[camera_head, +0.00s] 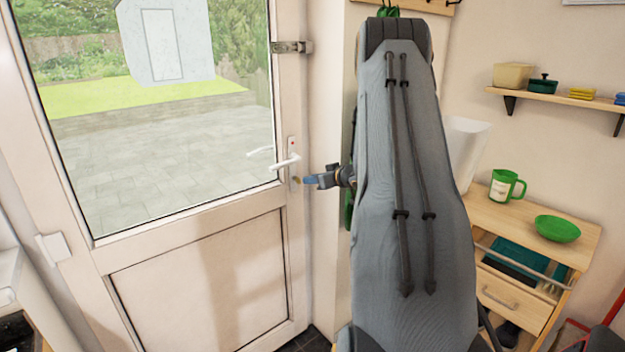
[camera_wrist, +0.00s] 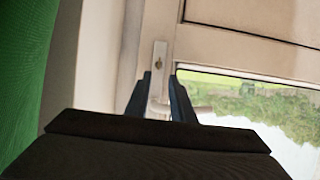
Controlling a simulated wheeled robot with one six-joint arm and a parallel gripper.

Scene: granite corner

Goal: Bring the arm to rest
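My gripper (camera_head: 309,182) is at the end of my grey arm, just right of the white door handle (camera_head: 284,163) and slightly lower. In the wrist view, the two dark blue fingers of my gripper (camera_wrist: 161,80) stand apart. The handle's plate (camera_wrist: 159,58), with its keyhole, shows between and beyond them. The lever sticks out to the right behind the right finger. I see nothing held; whether a finger touches the handle cannot be told. My arm rises upright through the middle of the head view.
The white glazed door (camera_head: 195,225) looks closed. Something green (camera_wrist: 22,75) hangs close by on the left in the wrist view. A wall shelf (camera_head: 560,99) is above.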

